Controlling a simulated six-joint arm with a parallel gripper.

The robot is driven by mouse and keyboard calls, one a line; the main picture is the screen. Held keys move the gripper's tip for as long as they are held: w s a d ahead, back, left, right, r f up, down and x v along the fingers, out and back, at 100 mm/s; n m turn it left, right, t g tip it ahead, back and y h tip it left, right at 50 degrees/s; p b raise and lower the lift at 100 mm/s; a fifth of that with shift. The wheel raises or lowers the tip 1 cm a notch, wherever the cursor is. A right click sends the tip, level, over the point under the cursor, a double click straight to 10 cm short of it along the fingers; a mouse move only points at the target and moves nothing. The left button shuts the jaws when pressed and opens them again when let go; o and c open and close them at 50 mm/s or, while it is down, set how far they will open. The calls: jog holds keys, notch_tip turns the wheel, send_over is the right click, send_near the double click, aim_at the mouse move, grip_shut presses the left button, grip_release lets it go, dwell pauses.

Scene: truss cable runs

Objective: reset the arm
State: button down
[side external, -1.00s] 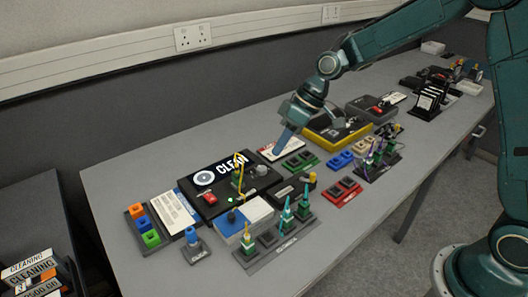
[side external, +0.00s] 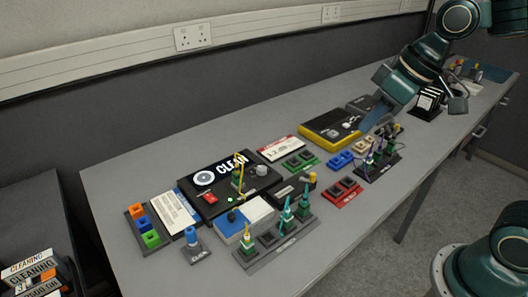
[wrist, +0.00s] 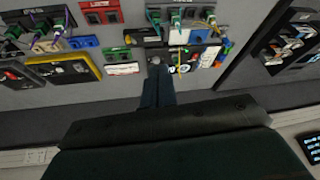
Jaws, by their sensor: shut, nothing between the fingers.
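My gripper (side external: 368,126) is shut and empty. It hangs in the air above the right part of the bench in the side view, in front of part of the yellow-edged black box (side external: 322,132). In the wrist view my gripper (wrist: 158,72) shows as two dark blue fingers lying together, with nothing between them. Whether its tips touch anything below cannot be told, but they appear clear of the bench.
The grey bench (side external: 130,180) carries a black CLEAN panel (side external: 205,178), connector blocks with green plugs (side external: 287,222), a purple-cabled block (side external: 378,163), a red block (side external: 343,190) and a black card rack (side external: 428,103). The bench's back left is bare.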

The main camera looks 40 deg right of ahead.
jog(key=s+d+m+t+h, duration=0.1)
jog(key=s+d+m, duration=0.1)
jog(key=s, duration=0.9)
jog(key=shift+d+m+h, duration=0.3)
jog(key=shift+d+h, duration=0.1)
jog(key=shift+d, duration=0.4)
jog(key=shift+w, duration=0.2)
